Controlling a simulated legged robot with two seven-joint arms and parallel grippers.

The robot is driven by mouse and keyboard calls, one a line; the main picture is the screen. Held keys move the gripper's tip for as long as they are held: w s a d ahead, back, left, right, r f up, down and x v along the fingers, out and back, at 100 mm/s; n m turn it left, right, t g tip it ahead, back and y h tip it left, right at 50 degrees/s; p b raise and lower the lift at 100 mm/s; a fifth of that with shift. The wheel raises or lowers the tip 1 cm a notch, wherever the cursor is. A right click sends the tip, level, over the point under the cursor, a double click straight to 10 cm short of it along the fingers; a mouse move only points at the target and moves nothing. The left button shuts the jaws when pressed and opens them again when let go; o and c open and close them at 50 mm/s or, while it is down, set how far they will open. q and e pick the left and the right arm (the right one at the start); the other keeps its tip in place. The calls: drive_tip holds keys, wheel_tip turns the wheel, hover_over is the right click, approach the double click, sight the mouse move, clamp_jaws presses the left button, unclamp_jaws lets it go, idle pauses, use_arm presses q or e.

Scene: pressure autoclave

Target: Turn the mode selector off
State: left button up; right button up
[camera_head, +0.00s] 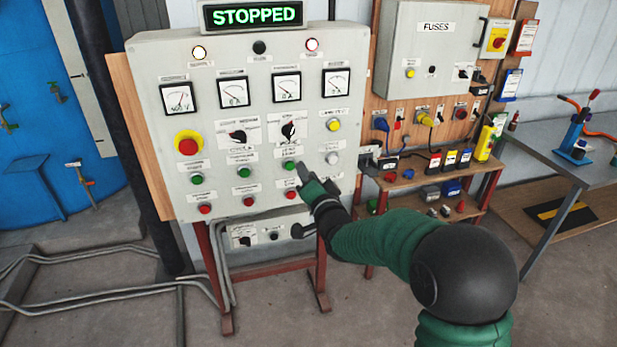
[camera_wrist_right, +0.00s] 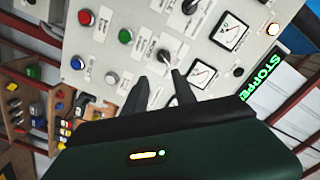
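The control panel (camera_head: 262,108) has two black selector knobs in its middle row. The left knob (camera_head: 238,136) and the right knob (camera_head: 288,131) sit under the gauges. The right knob's pointer stands roughly upright. My right gripper (camera_head: 304,172) is in front of the panel, below and right of that knob. In the wrist view my right gripper (camera_wrist_right: 160,80) has its fingers apart and empty, with the right knob (camera_wrist_right: 163,56) just beyond the tips. My left gripper is not in view.
Green buttons (camera_head: 290,165) and red buttons (camera_head: 249,201) lie close around the gripper. A red-yellow emergency button (camera_head: 188,146) is on the left. A sign (camera_head: 253,15) reads STOPPED. A fuse cabinet (camera_head: 431,50) and shelf (camera_head: 407,176) stand at right, then a grey table (camera_head: 548,135).

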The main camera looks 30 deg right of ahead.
drive_tip(key=s+a+b, duration=0.3)
drive_tip(key=s+b, duration=0.1)
drive_tip(key=s, duration=1.2)
drive_tip(key=shift+s+a+r+b, duration=0.15)
drive_tip(key=shift+s+b, duration=0.15)
drive_tip(key=shift+b, duration=0.1)
